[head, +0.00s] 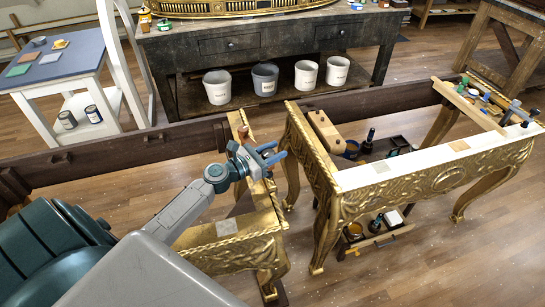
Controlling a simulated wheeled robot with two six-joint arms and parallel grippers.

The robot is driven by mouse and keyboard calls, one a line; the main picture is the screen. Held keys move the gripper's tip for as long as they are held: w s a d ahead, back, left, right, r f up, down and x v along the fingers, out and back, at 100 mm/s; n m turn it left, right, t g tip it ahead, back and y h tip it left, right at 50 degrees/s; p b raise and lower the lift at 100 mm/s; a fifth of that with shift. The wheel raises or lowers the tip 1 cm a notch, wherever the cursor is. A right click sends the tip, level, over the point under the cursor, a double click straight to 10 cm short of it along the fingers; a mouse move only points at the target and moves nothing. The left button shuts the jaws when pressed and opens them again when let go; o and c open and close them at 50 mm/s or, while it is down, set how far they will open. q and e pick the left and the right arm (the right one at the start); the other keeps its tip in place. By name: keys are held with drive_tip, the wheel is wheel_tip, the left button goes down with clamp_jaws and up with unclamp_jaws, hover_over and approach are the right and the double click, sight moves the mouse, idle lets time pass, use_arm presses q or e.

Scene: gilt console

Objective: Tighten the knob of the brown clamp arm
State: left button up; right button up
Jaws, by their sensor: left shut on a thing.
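My left gripper (272,156) reaches in from the lower left, over the inner end of the gilt console's left part. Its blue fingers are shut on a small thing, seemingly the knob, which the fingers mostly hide. A small reddish-brown piece (244,133) shows just behind the gripper, at the end of the dark brown beam; I cannot tell if it is part of the brown clamp arm. How tight the knob is cannot be seen. My right gripper is not in view.
The gilt console's right part (350,207) stands across a narrow gap, with a tan wooden block (325,131) on it. Clamps (514,112) lie at its far right corner. Buckets (307,76) stand under the dark workbench (270,42). A blue-topped table (52,62) is at left.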

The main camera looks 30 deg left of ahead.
use_arm(q)
drive_tip(key=m+g+h+b, duration=0.1)
drive_tip(key=h, duration=0.1)
drive_tip(key=m+g+h+b, duration=0.1)
drive_tip(key=m+b, duration=0.1)
drive_tip(key=m+g+h+b, duration=0.1)
drive_tip(key=h+b, duration=0.1)
drive_tip(key=shift+d+g+h, duration=0.25)
drive_tip(key=shift+g+h, duration=0.05)
drive_tip(key=shift+g, duration=0.1)
drive_tip(key=shift+s+d+m+g+h+b, duration=0.1)
drive_tip(key=shift+s+m+g+h+b, duration=0.05)
drive_tip(key=shift+m+g+h+b, duration=0.7)
drive_tip(key=shift+s+d+r+m+g+h+b, duration=0.1)
drive_tip(key=shift+m+g+h+b, duration=0.2)
drive_tip(key=shift+m+g, duration=0.3)
drive_tip(key=shift+s+r+m+g+h+b, duration=0.1)
drive_tip(key=shift+m+g+h+b, duration=0.2)
drive_tip(key=shift+g, duration=0.35)
drive_tip(key=o, duration=1)
drive_tip(key=shift+s, duration=0.1)
drive_tip(key=shift+f, duration=0.1)
